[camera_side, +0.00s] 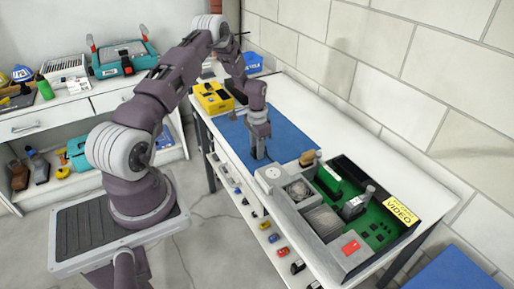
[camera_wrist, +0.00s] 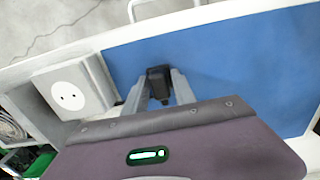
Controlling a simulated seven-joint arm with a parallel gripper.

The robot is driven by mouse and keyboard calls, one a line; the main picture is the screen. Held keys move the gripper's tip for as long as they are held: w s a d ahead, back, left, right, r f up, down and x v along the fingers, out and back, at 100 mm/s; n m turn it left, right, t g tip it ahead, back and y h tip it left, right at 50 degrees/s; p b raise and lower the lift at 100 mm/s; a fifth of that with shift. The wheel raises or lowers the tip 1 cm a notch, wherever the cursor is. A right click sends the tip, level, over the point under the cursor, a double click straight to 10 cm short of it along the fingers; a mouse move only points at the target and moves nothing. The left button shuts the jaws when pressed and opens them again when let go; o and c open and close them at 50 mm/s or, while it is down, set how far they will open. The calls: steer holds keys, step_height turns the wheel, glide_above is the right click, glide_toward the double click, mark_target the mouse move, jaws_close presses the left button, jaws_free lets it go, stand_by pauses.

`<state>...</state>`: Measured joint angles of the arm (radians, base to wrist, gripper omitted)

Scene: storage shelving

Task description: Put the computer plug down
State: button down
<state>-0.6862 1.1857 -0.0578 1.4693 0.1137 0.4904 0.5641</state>
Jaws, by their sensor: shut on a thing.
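My gripper (camera_wrist: 160,88) points down over the blue mat (camera_wrist: 245,62) and is shut on a black plug (camera_wrist: 158,77), which shows between the two grey fingers in the wrist view. In the side view my gripper (camera_side: 258,153) is low over the front part of the blue mat (camera_side: 285,135), just behind the white socket box. The plug is mostly hidden there. I cannot tell whether it touches the mat.
A grey box with a round white socket (camera_wrist: 69,96) stands close to the left in the wrist view. An open computer case with a green board (camera_side: 350,205) fills the bench's near end. A yellow box (camera_side: 213,98) sits at the far end. The mat's right side is free.

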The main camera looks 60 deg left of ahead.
steer(key=shift+f, duration=0.25)
steer(key=c, duration=1)
jaws_free()
step_height(320, 180, up, 14)
steer(key=s+d+r+t+y, duration=0.1)
steer(key=s+d+r+t, duration=0.1)
steer(key=d+r, duration=1.1)
steer(key=s+d+r+t, duration=0.2)
steer(key=s+d+r, duration=1)
steer(key=s, duration=0.1)
steer(key=shift+t+h, duration=0.5)
steer(key=shift+t, duration=0.3)
steer(key=s+d, duration=0.1)
steer(key=s, duration=0.2)
steer(key=s+d, duration=0.1)
steer(key=s, duration=0.2)
steer(key=s+d+f, duration=0.1)
steer(key=s, duration=0.2)
steer(key=shift+s+d, duration=0.2)
steer(key=shift+d, duration=0.15)
